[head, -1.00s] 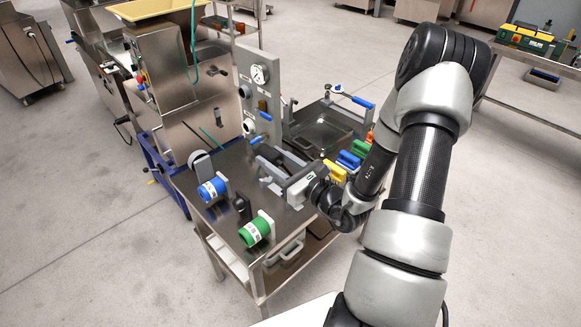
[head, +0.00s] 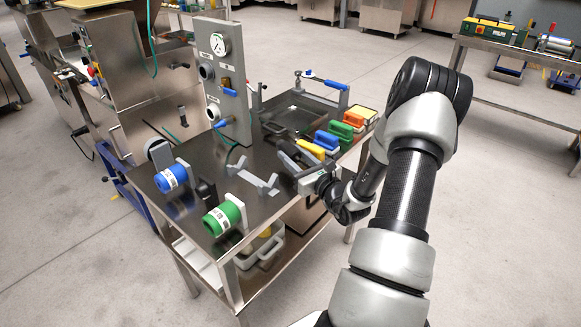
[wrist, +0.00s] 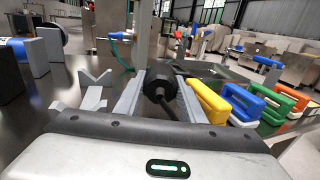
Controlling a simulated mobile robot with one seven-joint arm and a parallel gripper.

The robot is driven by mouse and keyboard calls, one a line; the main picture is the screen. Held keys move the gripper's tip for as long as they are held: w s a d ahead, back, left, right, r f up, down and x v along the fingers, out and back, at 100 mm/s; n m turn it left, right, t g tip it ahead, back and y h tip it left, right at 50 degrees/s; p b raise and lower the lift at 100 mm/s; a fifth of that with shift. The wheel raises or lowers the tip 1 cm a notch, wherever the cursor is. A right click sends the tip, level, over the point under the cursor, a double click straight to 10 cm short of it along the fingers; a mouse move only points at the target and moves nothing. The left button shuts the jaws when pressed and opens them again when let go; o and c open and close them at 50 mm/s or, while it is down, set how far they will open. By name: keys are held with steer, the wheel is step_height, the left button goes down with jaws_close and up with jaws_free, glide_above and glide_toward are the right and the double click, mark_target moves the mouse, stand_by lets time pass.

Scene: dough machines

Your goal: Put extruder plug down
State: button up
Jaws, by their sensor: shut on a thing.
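My gripper (head: 287,153) is above the steel table, right of the grey V-shaped cradle. In the wrist view, its two grey fingers (wrist: 157,92) are shut on a black cylindrical piece with a thin dark rod, which I take to be the extruder plug (wrist: 157,84). The rod points back toward the camera.
A grey panel (head: 236,110) with a gauge and valves stands at the back of the table. Blue (head: 170,177) and green (head: 222,218) cylinders are at the left and front. Yellow, blue, green and orange blocks (head: 340,131) line the right edge.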

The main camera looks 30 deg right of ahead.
steer(key=shift+f+b, duration=0.45)
steer(key=shift+f, duration=1.4)
steer(key=shift+f, duration=0.25)
steer(key=o, duration=1.1)
steer(key=shift+o, duration=0.2)
steer(key=shift+r, duration=0.1)
steer(key=shift+r, duration=0.25)
steer(key=s+p, duration=0.1)
steer(key=s, duration=1.1)
steer(key=shift+d+f, duration=0.15)
steer(key=shift+d, duration=0.15)
